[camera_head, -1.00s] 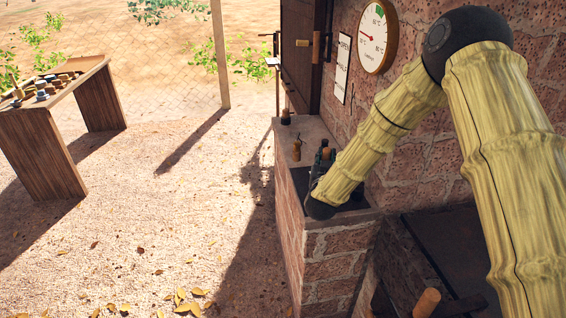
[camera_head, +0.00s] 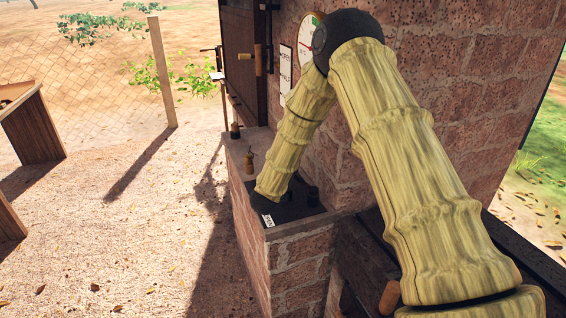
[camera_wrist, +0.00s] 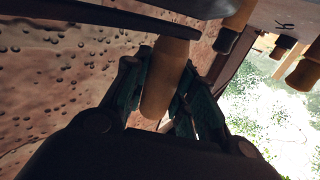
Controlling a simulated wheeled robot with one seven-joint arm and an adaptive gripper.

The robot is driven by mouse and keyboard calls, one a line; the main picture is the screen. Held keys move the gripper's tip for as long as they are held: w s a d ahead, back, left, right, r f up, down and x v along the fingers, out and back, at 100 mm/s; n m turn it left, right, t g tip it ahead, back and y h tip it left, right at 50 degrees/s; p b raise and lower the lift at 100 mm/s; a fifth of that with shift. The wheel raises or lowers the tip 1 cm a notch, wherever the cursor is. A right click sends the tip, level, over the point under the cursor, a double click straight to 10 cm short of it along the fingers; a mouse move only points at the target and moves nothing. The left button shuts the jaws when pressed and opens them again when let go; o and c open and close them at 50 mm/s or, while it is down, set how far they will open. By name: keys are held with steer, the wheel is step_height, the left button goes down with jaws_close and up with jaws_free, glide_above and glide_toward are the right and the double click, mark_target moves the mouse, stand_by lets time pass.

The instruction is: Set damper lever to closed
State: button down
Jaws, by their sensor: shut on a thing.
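The damper lever's wooden handle (camera_wrist: 163,82) stands between the dark green fingers of my gripper (camera_wrist: 160,92) in the wrist view. The fingers are shut on it, one on each side. A dark metal bar crosses behind the top of the handle. In the head view my forearm comes down over the black plate (camera_head: 302,203) on the brick ledge and hides the lever and my fingers. A small white label (camera_head: 268,220) shows at the plate's near left corner; its text is too small to read.
Other wooden handles stand farther back on the brick ledge (camera_head: 248,162). A round gauge (camera_head: 306,38) and a white sign (camera_head: 285,70) are on the brick wall. A dark door (camera_head: 240,50) is behind. Another wooden handle (camera_head: 389,297) is low at right. Open ground lies left.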

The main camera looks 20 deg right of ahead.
steer(key=shift+d, duration=0.1)
steer(key=c, duration=1.1)
jaws_free()
steer(key=shift+s, duration=0.1)
steer(key=shift+c, duration=0.2)
steer(key=v, duration=1.2)
